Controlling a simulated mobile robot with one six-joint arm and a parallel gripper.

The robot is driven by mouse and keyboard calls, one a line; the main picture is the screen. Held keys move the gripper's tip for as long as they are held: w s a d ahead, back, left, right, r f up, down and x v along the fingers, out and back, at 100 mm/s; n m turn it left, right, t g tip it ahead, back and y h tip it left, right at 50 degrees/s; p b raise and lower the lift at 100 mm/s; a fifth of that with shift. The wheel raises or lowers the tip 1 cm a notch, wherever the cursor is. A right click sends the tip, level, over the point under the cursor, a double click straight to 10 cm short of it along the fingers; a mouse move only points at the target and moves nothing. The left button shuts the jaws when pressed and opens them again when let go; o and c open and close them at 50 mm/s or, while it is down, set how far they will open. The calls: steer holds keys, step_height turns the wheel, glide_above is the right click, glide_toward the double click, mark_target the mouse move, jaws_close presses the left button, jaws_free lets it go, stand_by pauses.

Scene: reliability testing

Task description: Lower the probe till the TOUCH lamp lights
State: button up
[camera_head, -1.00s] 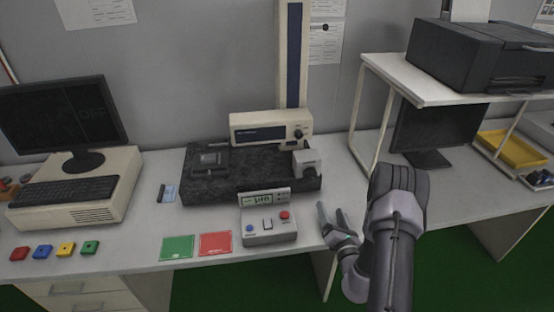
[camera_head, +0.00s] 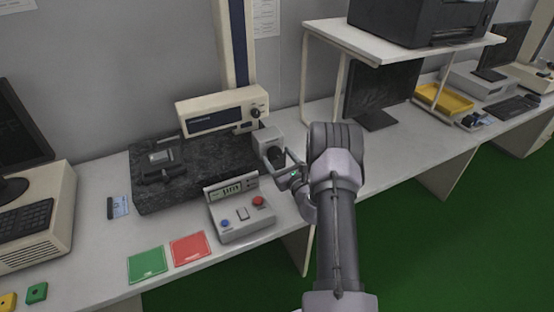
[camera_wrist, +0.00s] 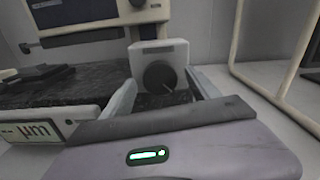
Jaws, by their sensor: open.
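A white block with a dark round knob (camera_wrist: 160,75) stands at the right end of the granite base (camera_head: 150,196); the block also shows in the head view (camera_head: 268,138). My gripper (camera_head: 279,158) is open in front of the knob. In the wrist view the knob appears between my two fingers; I cannot tell whether they touch it. The cream measuring head (camera_head: 222,111) sits on the upright column (camera_head: 236,45) above the base. The control box (camera_head: 243,230) has a small display, a blue button and a red button. I cannot make out the probe tip or a lit TOUCH lamp.
A green card (camera_head: 147,264) and a red card (camera_head: 190,248) lie at the bench's front edge. A white shelf (camera_head: 400,40) with a black printer stands to the right, its legs near my arm. A computer (camera_head: 32,222) stands at the left.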

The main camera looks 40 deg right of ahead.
steer(key=shift+w+d, duration=0.1)
steer(key=shift+w, duration=0.35)
steer(key=c, duration=1.4)
steer(key=shift+o, duration=0.2)
